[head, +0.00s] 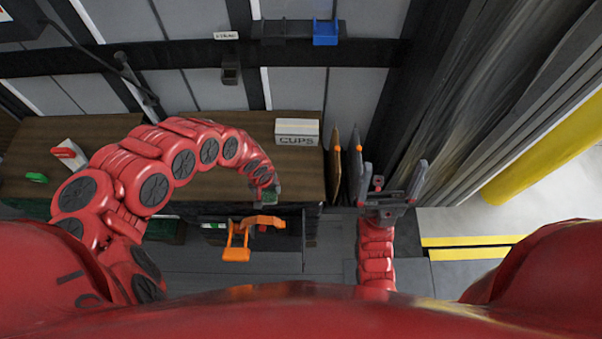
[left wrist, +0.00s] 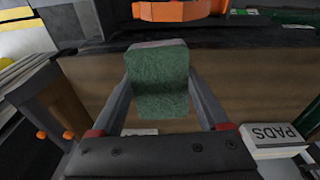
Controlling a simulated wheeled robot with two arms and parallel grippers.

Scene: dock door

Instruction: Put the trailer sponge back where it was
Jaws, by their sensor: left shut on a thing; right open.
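The sponge (left wrist: 160,88), a green block with a grey end, is held between the two fingers of my left gripper (left wrist: 160,100) in the left wrist view. In the head view my left arm arches in from the left. Its gripper (head: 268,188) is at the right front edge of the brown bench top (head: 225,128), with little of the sponge showing. From these views I cannot tell whether the sponge touches the bench. My right gripper (head: 392,184) is open and empty, fingers apart, to the right of the bench.
A white CUPS box (head: 297,131) stands at the bench's back right. A green item (head: 36,178) and a red-and-white item (head: 67,153) lie at left. An orange bracket-like thing (head: 238,243) is below the front edge. Upright panels with orange knobs (head: 336,148) stand beside the bench.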

